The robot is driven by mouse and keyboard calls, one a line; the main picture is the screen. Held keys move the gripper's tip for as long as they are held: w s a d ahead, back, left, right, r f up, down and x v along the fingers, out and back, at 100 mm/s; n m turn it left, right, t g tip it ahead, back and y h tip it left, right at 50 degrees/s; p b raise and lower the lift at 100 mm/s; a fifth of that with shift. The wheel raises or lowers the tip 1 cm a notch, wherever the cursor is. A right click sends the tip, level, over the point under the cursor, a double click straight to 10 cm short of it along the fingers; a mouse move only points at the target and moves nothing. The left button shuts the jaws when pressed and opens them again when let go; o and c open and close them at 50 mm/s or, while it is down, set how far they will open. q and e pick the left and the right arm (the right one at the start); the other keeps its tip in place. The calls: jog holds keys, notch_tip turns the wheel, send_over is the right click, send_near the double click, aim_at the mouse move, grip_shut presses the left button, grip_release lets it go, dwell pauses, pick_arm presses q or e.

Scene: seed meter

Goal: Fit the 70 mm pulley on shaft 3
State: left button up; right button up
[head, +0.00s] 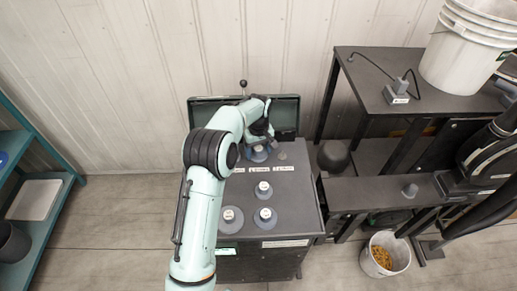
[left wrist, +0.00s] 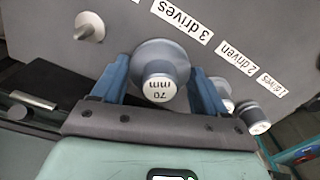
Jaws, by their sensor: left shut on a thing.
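My left gripper (left wrist: 160,78) is shut on the grey pulley (left wrist: 162,65) whose hub cap reads "70 mm" in the left wrist view. One finger is on each side of it. In the head view the pulley (head: 258,155) is partly hidden under the left gripper (head: 260,143), at the back of the dark cabinet top. It is beside the label "3 drives" (left wrist: 183,20). The shaft under it is hidden, and I cannot tell whether the pulley is seated. A bare shaft stub (left wrist: 88,27) stands apart from it. My right gripper is not in view.
Other pulleys stand on the cabinet top (head: 295,220): one in the middle (head: 264,190), one nearer the front (head: 265,217), and a wider one (head: 230,219) by my arm. A dark bench (head: 375,110) with white buckets (head: 455,60) stands right. A teal shelf (head: 45,250) is left.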

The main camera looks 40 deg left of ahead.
pick_arm(q)
jog(key=shift+f, duration=0.55)
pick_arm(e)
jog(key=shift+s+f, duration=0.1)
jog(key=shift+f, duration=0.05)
pick_arm(q)
jog(key=o, duration=1.1)
jog(key=shift+o, duration=0.2)
jog(key=shift+r, duration=0.1)
notch_tip(320, 180, up, 13)
jog(key=p, duration=0.1)
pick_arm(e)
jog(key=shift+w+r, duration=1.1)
